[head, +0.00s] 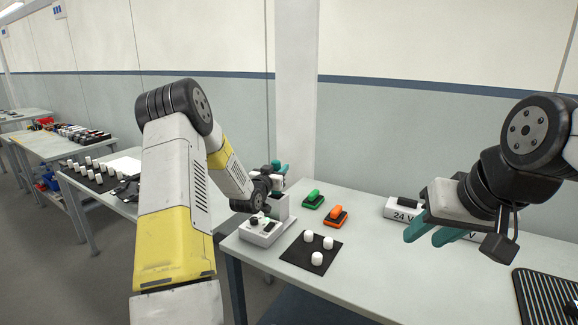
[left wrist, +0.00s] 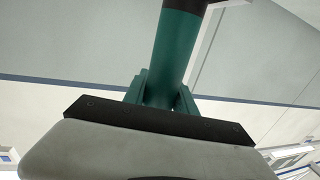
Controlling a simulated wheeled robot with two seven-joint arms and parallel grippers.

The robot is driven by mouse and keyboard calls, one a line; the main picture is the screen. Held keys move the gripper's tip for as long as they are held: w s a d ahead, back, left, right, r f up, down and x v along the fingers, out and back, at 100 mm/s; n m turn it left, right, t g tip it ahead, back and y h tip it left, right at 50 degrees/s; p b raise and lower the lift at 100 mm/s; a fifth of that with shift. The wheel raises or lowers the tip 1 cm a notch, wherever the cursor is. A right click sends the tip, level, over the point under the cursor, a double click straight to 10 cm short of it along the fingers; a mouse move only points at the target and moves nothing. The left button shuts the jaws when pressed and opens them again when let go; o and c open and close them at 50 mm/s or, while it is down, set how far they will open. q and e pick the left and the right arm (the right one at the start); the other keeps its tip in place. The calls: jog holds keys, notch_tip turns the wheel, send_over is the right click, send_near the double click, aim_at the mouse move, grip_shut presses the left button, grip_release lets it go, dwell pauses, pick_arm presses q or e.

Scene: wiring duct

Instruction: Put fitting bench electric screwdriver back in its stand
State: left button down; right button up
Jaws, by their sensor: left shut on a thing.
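My left gripper (head: 277,168) is over the far left corner of the near bench, just above a light grey unit (head: 262,232) with a black knob and an upright part, which looks like the stand. In the left wrist view my left gripper (left wrist: 162,92) is shut on a dark green cylinder, the electric screwdriver (left wrist: 178,45). Its ends are out of that view, and in the head view my wrist mostly hides it. I cannot tell whether it touches the stand. My right gripper (head: 424,240) is open and empty above the bench's right side.
A black mat (head: 303,262) with white cylinders lies right of the stand. A green-topped block (head: 314,197) and an orange-topped block (head: 338,216) sit behind it. A white box marked 24 V (head: 400,212) and a ribbed black mat (head: 545,297) are further right. The bench's front middle is clear.

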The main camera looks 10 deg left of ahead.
pick_arm(q)
jog(key=shift+f, duration=0.65)
jog(key=c, duration=0.9)
grip_release()
jog(key=shift+f, duration=0.1)
jog(key=shift+s+a, duration=0.2)
jog(key=shift+s, duration=1.1)
jog(key=shift+s+a, duration=0.2)
jog(key=shift+s, duration=1.05)
jog(key=shift+s+a, duration=0.2)
jog(key=shift+s, duration=1.1)
